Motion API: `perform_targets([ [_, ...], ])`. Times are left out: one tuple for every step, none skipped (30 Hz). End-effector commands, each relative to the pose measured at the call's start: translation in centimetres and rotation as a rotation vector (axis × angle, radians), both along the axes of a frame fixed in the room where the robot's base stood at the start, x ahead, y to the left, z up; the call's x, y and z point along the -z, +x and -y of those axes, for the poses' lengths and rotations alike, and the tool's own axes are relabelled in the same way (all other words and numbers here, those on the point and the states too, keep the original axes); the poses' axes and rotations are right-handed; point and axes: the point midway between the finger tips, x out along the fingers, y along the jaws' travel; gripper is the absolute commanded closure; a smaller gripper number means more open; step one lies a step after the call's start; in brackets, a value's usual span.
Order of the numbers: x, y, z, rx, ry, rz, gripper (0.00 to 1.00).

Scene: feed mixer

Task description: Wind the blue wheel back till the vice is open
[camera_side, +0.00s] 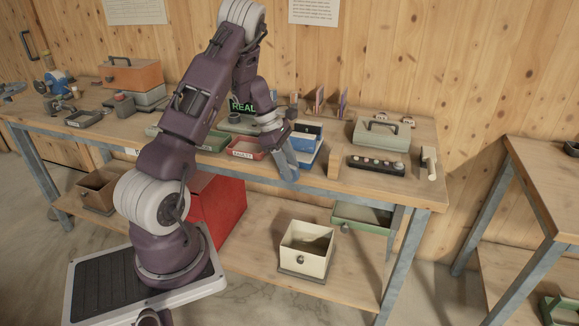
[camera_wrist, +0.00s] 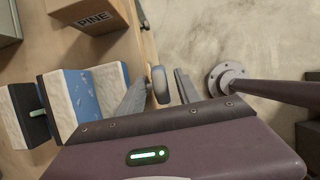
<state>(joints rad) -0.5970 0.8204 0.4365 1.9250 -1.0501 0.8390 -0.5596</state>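The vice (camera_wrist: 84,97) shows at the left of the wrist view as blue and black blocks with pale faces. In the side view the blue vice (camera_side: 308,136) sits at the bench's front edge, partly behind my arm. A round grey-blue wheel (camera_wrist: 160,85) is seen nearly edge-on in the wrist view. My gripper (camera_wrist: 158,88) is open, with one finger on each side of the wheel and gaps showing. In the side view my gripper (camera_side: 287,168) points down at the bench edge and hides the wheel.
A box marked PINE (camera_wrist: 95,14) is close by. A red-lined tray (camera_side: 246,150) lies left of my gripper, a black button panel (camera_side: 376,166) and a grey-green case (camera_side: 382,135) to the right. A cream bin (camera_side: 306,248) stands on the lower shelf. The floor before the bench is open.

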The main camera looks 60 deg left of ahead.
Motion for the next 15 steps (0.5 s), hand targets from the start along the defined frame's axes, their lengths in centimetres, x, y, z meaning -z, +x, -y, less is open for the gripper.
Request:
perform_targets([
  [0.13, 0.03, 0.06, 0.0, 0.0, 0.0, 0.6],
  [0.15, 0.05, 0.07, 0.0, 0.0, 0.0, 0.6],
  [0.15, 0.06, 0.06, 0.0, -0.001, 0.001, 0.6],
  [0.14, 0.06, 0.06, 0.0, -0.001, 0.001, 0.6],
  [0.14, 0.06, 0.06, 0.0, -0.001, 0.001, 0.6],
  [0.13, 0.05, 0.05, 0.0, -0.001, 0.001, 0.6],
  [0.13, 0.05, 0.05, 0.0, -0.001, 0.001, 0.62],
  [0.12, 0.05, 0.05, 0.0, -0.001, 0.001, 0.68],
  [0.12, 0.05, 0.05, 0.0, -0.001, 0.001, 0.76],
  [0.12, 0.05, 0.05, 0.0, -0.001, 0.001, 0.82],
  [0.11, 0.06, 0.04, 0.0, -0.001, 0.001, 0.88],
  [0.11, 0.06, 0.04, 0.0, -0.001, 0.001, 0.95],
  [0.11, 0.05, 0.05, 0.0, -0.001, 0.001, 1.0],
  [0.11, 0.05, 0.05, 0.0, -0.001, 0.001, 1.0],
  [0.1, 0.05, 0.05, 0.0, -0.001, 0.001, 1.0],
])
